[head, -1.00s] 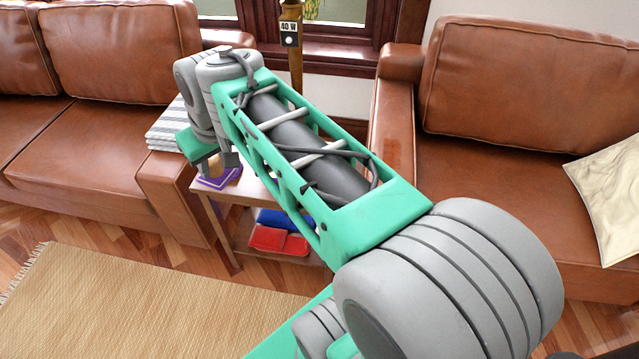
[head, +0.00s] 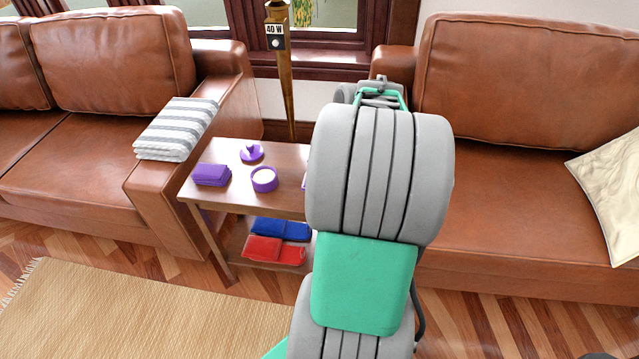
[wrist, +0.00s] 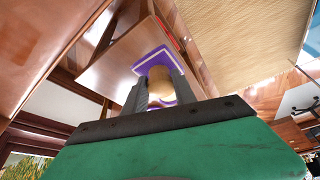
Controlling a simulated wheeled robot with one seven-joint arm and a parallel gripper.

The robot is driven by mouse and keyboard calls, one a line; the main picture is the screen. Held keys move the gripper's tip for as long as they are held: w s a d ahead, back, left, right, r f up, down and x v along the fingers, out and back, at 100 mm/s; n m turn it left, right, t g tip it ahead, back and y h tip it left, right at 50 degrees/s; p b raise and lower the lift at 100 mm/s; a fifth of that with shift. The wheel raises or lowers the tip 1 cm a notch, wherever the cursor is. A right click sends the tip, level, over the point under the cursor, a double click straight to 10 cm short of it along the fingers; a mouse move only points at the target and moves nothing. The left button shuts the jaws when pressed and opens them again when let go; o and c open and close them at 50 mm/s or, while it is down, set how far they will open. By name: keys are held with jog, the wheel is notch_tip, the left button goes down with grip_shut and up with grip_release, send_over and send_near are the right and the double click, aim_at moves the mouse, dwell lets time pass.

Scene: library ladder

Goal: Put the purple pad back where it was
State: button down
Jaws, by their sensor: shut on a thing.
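In the wrist view, my gripper (wrist: 159,76) is shut on a purple pad (wrist: 152,56), a square with a pale line inside its edge at the fingertips. A tan part and more purple show between the fingers. The brown side table (wrist: 112,66) lies beyond it. In the head view, my arm hides the gripper and most of the table's right end. A small purple edge (head: 304,182) shows beside my arm; I cannot tell what it belongs to. A purple stack (head: 211,175) sits at the left of the tabletop.
A purple round pot (head: 264,179) and a purple lid-like piece (head: 251,153) stand on the table. Blue (head: 281,229) and red (head: 273,250) items lie on its lower shelf. Leather sofas flank it; a striped cloth (head: 177,128) lies on the left armrest.

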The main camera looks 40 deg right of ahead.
jog(key=w+f, duration=0.1)
jog(key=f, duration=0.1)
jog(key=w+d+f+b, duration=0.1)
jog(key=w+f, duration=0.1)
jog(key=w+d+f, duration=0.1)
jog(key=shift+w+f, duration=0.35)
jog(key=shift+f, duration=0.05)
jog(key=shift+w+d+f+b, duration=0.15)
jog(key=shift+f+b, duration=0.25)
jog(key=shift+f, duration=0.5)
jog(key=shift+w+d+f+b, duration=0.15)
jog(key=shift+f+b, duration=0.25)
jog(key=shift+f, duration=0.5)
jog(key=shift+a, duration=0.1)
jog(key=shift+f, duration=0.2)
jog(key=c, duration=1)
grip_release()
